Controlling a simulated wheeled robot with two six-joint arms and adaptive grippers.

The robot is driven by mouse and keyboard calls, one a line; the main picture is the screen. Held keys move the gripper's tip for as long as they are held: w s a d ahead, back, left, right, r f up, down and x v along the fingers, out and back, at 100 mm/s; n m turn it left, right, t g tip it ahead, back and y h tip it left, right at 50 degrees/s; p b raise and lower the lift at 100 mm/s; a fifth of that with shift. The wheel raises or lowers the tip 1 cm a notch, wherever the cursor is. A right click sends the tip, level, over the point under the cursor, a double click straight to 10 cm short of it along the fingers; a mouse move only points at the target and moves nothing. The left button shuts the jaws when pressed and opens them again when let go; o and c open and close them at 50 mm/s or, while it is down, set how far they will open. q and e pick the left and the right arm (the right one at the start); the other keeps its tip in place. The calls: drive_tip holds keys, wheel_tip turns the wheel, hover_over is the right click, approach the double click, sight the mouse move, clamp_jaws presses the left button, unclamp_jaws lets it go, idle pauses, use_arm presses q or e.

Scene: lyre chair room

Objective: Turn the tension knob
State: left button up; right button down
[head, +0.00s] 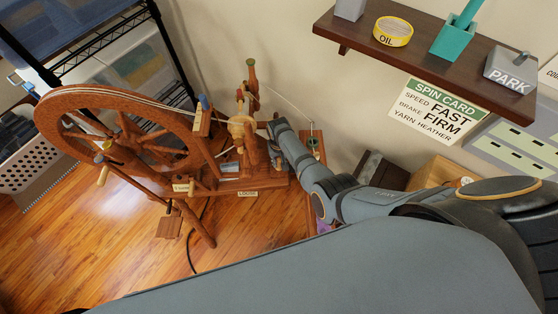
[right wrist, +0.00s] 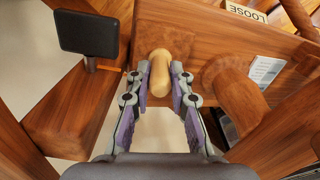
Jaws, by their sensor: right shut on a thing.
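The spinning wheel (head: 120,128) stands on the wooden floor at the left of the head view. The tension knob (right wrist: 160,72) is a pale, rounded wooden peg on a reddish-brown wooden part of it in the right wrist view. My right gripper (right wrist: 158,80) is shut on the knob, one fingertip on each side. In the head view my right arm reaches to the wheel's right end, where my right gripper (head: 276,160) is small and the knob cannot be made out. My left gripper is not in view.
A LOOSE label (head: 247,194) is on the wheel's base. A dark flat pad (right wrist: 88,34) on a post stands left of my fingers. A wall shelf (head: 430,60) holds an oil tin (head: 393,32) above a spin card (head: 433,112). Open floor lies in front of the wheel.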

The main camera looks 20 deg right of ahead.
sight(279, 160)
drive_tip(key=c, duration=1.2)
unclamp_jaws()
wheel_tip(279, 160, up, 12)
